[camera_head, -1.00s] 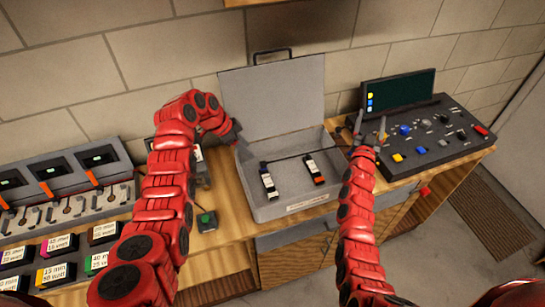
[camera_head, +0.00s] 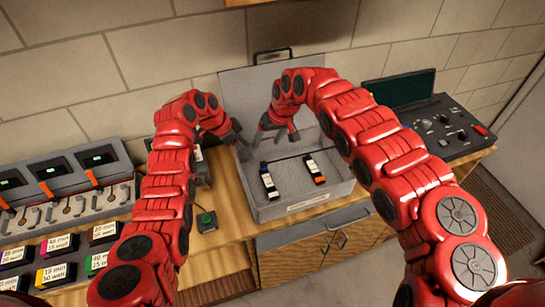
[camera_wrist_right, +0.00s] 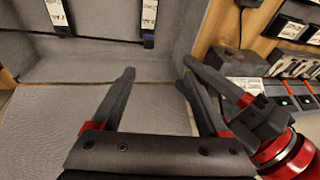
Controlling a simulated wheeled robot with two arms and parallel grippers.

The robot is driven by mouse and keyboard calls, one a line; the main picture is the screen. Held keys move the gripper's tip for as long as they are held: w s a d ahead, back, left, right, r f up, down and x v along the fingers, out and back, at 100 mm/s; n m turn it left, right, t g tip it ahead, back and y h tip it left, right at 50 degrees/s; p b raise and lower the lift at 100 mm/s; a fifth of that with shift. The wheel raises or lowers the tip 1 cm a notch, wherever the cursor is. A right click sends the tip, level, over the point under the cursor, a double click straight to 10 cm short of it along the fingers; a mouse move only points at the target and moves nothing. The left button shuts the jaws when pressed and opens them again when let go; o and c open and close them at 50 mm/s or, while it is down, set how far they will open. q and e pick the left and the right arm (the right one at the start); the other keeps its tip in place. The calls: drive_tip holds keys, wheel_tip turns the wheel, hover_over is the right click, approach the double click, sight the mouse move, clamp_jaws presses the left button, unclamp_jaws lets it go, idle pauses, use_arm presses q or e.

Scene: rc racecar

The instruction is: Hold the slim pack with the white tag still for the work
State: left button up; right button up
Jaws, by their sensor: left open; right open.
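Two slim dark packs lie apart in the open grey case (camera_head: 262,208). The left pack (camera_head: 269,181) has a white label; the right pack (camera_head: 314,170) has a white label and an orange-red end. Both also show at the top of the right wrist view, the red-ended one (camera_wrist_right: 57,14) and the other (camera_wrist_right: 149,18). I cannot tell which label is the white tag meant. My right gripper (camera_head: 276,134) is open and empty above the back left of the case, beyond the packs. My left gripper (camera_head: 243,147) is open at the case's left rim, close beside it.
The case lid (camera_head: 240,95) stands up behind the grippers. A thin dark rod (camera_head: 292,156) crosses the case behind the packs. A control panel (camera_head: 440,130) stands right, chargers (camera_head: 60,180) and labelled blocks (camera_head: 58,242) left.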

sight(273, 192)
drive_tip(key=s+d+g+h, duration=0.2)
drive_tip(key=s+h, duration=0.1)
drive_tip(key=s, duration=0.4)
drive_tip(key=shift+m, duration=0.3)
drive_tip(key=f, duration=1.1)
drive_tip(key=a+f, duration=0.1)
drive_tip(key=f, duration=0.4)
drive_tip(key=shift+f, duration=0.15)
drive_tip(key=shift+w+d+f, duration=0.1)
drive_tip(key=shift+d+f, duration=0.15)
drive_tip(key=shift+f, duration=0.45)
clamp_jaws()
unclamp_jaws()
